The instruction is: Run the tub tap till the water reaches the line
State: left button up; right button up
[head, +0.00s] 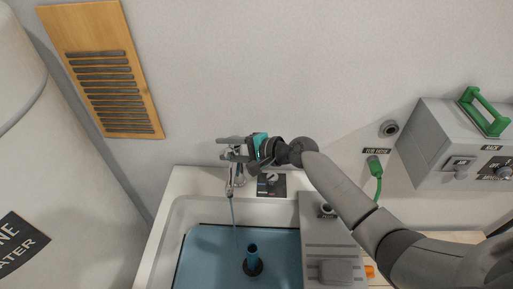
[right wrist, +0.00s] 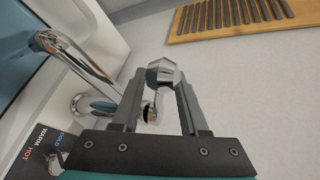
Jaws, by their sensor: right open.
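The chrome tap (head: 230,186) stands at the back rim of the white tub (head: 180,200), and a thin stream runs from its spout. Blue water (head: 210,260) covers the tub's floor, with an upright pipe (head: 252,262) standing in it. A dark edge shows along the back of the water; I cannot tell whether it is the line. My right gripper (head: 225,147) is at the tap's top. In the right wrist view its open fingers (right wrist: 160,80) stand either side of the faceted chrome knob (right wrist: 163,73), apparently not clamped. The spout (right wrist: 75,55) is beside them. My left gripper is out of view.
A dial plate (head: 271,185) marked cold, warm and hot sits right of the tap. A grey wall box (head: 440,150) and green hose (head: 377,175) are at right. A large white tank (head: 50,150) stands left.

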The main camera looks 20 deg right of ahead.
jog(key=v, duration=1.3)
jog(key=shift+d, duration=0.25)
jog(key=shift+s+r, duration=0.1)
dwell(6.3)
